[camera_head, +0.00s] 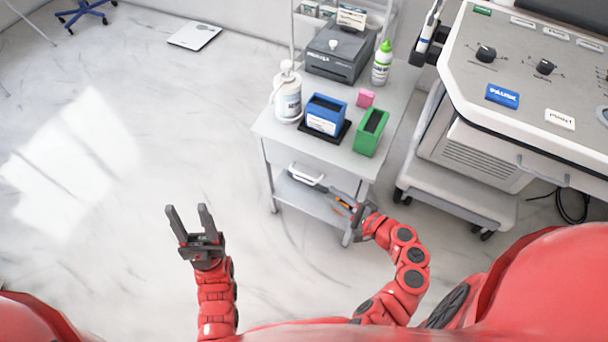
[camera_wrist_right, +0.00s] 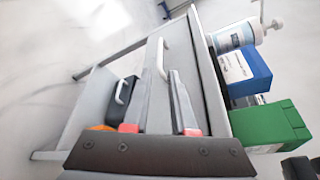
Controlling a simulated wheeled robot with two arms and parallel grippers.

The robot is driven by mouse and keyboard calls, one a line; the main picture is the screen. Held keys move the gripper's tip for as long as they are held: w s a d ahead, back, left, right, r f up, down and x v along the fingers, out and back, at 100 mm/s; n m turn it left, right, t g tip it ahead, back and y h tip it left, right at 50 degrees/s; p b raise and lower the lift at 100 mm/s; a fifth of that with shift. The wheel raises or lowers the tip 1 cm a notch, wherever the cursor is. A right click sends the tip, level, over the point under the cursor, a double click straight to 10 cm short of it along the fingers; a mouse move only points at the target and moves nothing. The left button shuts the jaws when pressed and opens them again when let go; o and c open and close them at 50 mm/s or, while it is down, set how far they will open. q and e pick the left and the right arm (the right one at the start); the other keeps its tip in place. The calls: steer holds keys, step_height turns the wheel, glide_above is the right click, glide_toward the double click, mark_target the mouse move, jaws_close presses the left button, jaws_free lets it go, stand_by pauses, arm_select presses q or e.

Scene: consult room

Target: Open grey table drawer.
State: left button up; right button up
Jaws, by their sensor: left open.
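The grey table (camera_head: 279,130) is a small trolley right of centre in the head view. Its drawer front (camera_head: 335,177) lies under the top and looks shut. A pale bar handle (camera_head: 306,178) is on the front, and it also shows in the right wrist view (camera_wrist_right: 162,60). My right gripper (camera_head: 345,201) is beside the table's front, its fingers pointing toward the handle; in the wrist view its fingers (camera_wrist_right: 164,72) are apart with the handle near their tips. I cannot tell whether they touch it. My left gripper (camera_head: 188,213) is open and empty over the floor.
On the top stand a white bottle (camera_head: 288,95), a blue box (camera_head: 325,114), a green box (camera_head: 371,132) and a dark device (camera_head: 338,55). A dark case (camera_wrist_right: 122,92) sits on the lower shelf. A large machine (camera_head: 480,150) stands right. The left floor is mostly clear.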

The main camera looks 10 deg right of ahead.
mark_target(305, 176)
steer(key=x, duration=1.2)
steer(key=shift+w+a+b, duration=0.2)
steer(key=shift+w+b, duration=0.1)
steer(key=shift+c, duration=0.3)
jaws_close()
steer(key=shift+d+f, duration=0.1)
stand_by(0.4)
